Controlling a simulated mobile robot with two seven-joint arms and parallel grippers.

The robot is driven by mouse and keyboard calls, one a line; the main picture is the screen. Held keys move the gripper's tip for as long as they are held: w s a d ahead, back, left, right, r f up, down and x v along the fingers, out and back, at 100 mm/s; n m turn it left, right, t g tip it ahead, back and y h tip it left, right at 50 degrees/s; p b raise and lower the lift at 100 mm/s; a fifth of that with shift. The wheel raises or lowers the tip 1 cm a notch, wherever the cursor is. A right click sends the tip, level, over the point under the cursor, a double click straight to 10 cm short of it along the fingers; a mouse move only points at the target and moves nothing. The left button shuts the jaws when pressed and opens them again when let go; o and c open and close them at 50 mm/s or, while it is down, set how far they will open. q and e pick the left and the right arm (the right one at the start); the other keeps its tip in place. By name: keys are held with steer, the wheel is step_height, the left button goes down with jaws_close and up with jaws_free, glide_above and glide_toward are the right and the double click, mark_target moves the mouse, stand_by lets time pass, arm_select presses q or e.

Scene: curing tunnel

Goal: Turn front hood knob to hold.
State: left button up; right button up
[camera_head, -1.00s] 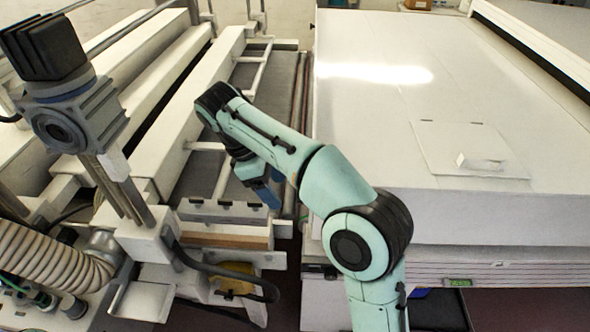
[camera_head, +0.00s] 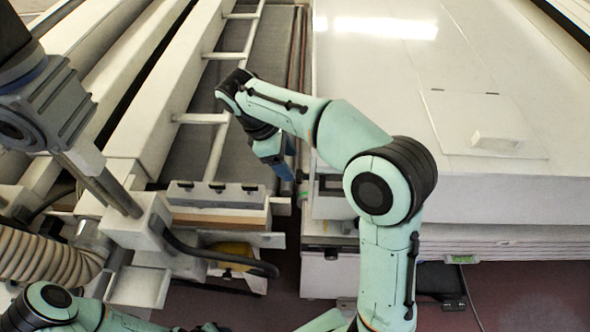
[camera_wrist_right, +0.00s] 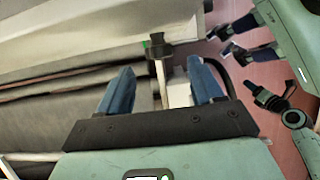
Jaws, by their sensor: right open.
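My right gripper (camera_head: 283,166) is at the left front corner of the white hood (camera_head: 480,208), its blue fingers pointing down. In the right wrist view its two fingers (camera_wrist_right: 161,82) are apart with nothing gripped. A dark knob-like part (camera_wrist_right: 158,49) with a small green mark beside it shows just beyond the fingertips, roughly between them. In the head view a small green mark also shows beside the gripper at the hood's front edge; the knob's setting cannot be read. My left arm (camera_head: 50,303) is low at the left; its fingers are not clear.
A white rail frame with a grey belt (camera_head: 262,85) runs along the hood's left side. A corrugated hose (camera_head: 45,258) and a grey clamp unit (camera_head: 45,105) stand at the left. A black cable (camera_head: 225,258) loops at the front. Reddish floor (camera_head: 530,290) is open at lower right.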

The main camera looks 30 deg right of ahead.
mark_target(302, 176)
steer(key=x, duration=0.5)
steer(key=shift+s+f, duration=0.1)
steer(key=shift+b, duration=0.35)
steer(key=c, duration=1.1)
